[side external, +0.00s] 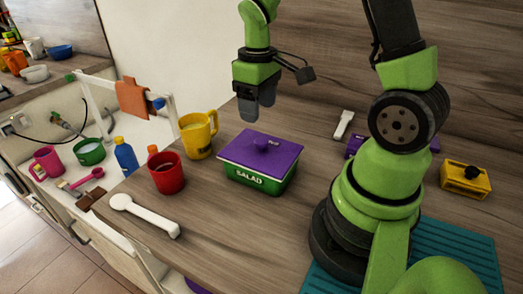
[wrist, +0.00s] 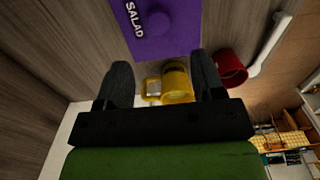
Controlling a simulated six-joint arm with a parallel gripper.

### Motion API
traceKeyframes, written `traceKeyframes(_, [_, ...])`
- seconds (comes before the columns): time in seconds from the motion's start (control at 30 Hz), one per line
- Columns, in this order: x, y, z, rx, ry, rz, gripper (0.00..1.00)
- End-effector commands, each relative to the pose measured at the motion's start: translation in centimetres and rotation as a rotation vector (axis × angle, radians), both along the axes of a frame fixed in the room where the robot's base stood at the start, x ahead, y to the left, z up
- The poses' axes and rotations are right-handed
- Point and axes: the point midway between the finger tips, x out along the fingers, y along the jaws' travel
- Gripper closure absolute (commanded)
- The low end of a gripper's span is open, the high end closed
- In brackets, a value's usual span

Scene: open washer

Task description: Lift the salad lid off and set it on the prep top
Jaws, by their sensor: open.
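The salad tub (side external: 259,181) is green with a white SALAD label and sits on the wooden counter (side external: 222,225). Its purple lid (side external: 240,150) with a round knob (side external: 265,143) rests on top of it. In the wrist view the lid (wrist: 180,42) shows at the top, with its knob (wrist: 157,20) and SALAD lettering. My gripper (side external: 258,110) is open and empty, pointing down above the counter, behind the lid in the side view and higher than it. In the wrist view the lid lies beyond my fingertips (wrist: 161,66), with nothing between the fingers touching them.
A yellow mug (side external: 197,138) and a red mug (side external: 166,175) stand left of the tub. A white spoon-shaped piece (side external: 145,215) lies at the counter's left edge. A yellow box (side external: 466,182) stands right of my base. Bare counter shows in front of the tub.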

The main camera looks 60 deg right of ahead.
Motion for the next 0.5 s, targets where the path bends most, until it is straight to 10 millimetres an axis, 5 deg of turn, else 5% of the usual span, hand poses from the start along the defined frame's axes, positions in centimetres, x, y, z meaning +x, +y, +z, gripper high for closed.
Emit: traceKeyframes(0.5, [-0.8,-0.1,-6.5,0.002,0.006,-0.002,0.38])
